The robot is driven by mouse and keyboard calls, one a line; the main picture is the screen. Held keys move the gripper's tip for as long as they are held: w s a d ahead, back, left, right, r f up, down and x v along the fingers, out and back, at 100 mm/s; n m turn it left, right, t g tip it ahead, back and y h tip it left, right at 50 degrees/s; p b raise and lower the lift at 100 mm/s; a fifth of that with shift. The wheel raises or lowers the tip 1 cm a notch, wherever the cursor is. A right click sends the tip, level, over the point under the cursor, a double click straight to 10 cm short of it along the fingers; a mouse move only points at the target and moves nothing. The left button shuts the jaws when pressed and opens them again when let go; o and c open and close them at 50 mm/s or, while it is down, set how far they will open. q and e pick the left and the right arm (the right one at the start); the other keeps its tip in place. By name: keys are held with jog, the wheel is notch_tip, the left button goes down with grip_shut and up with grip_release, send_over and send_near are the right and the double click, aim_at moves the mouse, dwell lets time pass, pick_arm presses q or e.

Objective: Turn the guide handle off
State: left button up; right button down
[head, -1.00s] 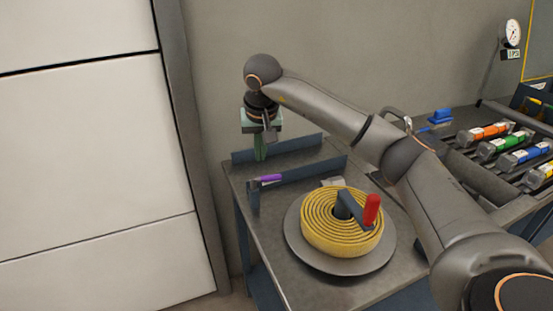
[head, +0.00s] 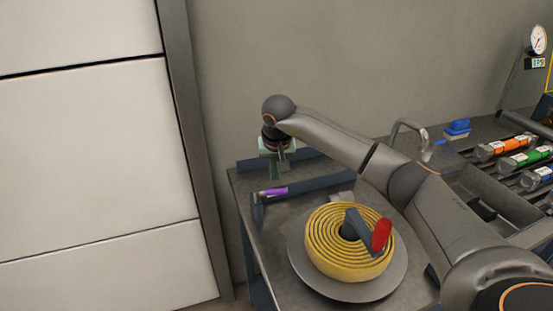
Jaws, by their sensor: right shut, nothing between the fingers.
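The guide handle appears to be the short purple-gripped lever (head: 274,192) at the left end of the front dark guide rail (head: 322,185) on the bench. It lies roughly along the rail. My right gripper (head: 276,173) points down just above and behind the purple grip, between the two rails. It is shut and holds nothing. Whether its fingertips touch the handle cannot be told; their ends are small and partly against the dark rail. My left gripper is out of view.
A yellow hose coil (head: 345,262) sits on a round grey plate (head: 300,258) with a red-knobbed crank (head: 381,236) on top. My right arm spans above the bench (head: 268,262). A tap (head: 411,130), a blue block (head: 457,127) and coloured cylinders (head: 503,147) stand at the right.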

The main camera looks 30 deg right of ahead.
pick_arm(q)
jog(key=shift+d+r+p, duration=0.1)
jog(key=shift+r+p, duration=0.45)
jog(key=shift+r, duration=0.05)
pick_arm(e)
jog(key=shift+s+a+f, duration=0.1)
jog(key=shift+s+a, duration=0.3)
jog(key=shift+s, duration=0.4)
jog(key=shift+s+a, duration=0.4)
jog(key=shift+s, duration=0.4)
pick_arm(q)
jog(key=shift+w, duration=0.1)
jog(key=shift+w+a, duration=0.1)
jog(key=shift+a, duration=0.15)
pick_arm(e)
jog(key=shift+a, duration=0.1)
